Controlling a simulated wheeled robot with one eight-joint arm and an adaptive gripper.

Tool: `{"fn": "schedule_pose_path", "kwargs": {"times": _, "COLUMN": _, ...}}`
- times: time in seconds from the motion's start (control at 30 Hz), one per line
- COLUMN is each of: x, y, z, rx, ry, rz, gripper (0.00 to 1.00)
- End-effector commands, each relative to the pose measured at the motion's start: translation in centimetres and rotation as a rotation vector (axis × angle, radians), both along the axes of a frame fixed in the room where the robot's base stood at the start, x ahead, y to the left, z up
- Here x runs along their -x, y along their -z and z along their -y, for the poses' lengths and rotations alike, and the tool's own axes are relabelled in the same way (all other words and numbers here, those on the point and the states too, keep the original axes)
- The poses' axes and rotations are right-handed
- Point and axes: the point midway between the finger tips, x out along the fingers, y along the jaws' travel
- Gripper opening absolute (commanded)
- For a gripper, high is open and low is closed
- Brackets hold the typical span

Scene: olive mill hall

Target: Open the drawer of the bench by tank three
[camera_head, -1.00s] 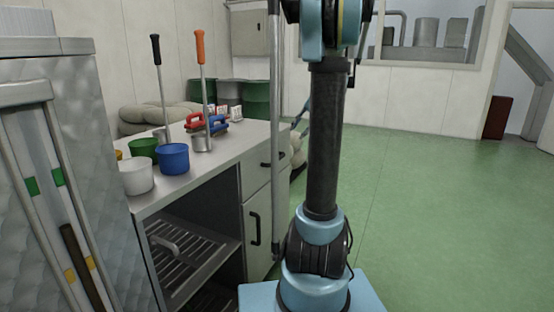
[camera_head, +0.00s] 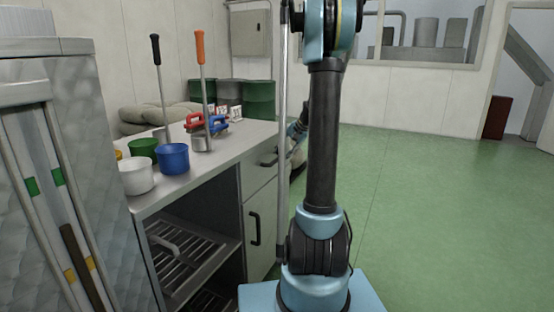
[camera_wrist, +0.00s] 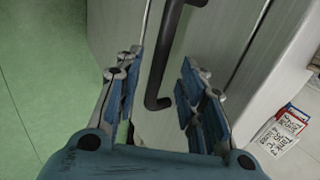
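The bench (camera_head: 215,170) stands left of my arm, with a light top and grey front. Its drawer (camera_head: 257,178) is the upper front panel and looks shut. The drawer's dark bar handle (camera_head: 269,162) shows in the head view and close up in the wrist view (camera_wrist: 167,55). My gripper (camera_wrist: 160,92) is open, with one blue-padded finger on each side of the handle's end. I see gaps between the handle and both fingers. In the head view my gripper (camera_head: 296,131) is partly hidden behind my arm.
Below the drawer is a cupboard door (camera_head: 262,230) with an upright handle. An open rack (camera_head: 185,255) sits to its left. Cups, tools and printed tags (camera_head: 236,114) stand on the bench top. Green drums (camera_head: 258,98) stand behind. The green floor (camera_head: 450,220) at right is clear.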

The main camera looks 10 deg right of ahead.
Motion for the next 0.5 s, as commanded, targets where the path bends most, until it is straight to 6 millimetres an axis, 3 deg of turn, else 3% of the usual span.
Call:
{"fn": "schedule_pose_path", "kwargs": {"times": 0.2, "x": -0.8, "y": 2.0, "z": -1.1, "rx": 0.000, "ry": 0.000, "rz": 0.000, "gripper": 0.36}}
{"fn": "schedule_pose_path", "kwargs": {"times": 0.5, "x": -1.0, "y": 2.6, "z": -1.4, "rx": 0.000, "ry": 0.001, "rz": 0.001, "gripper": 0.36}}
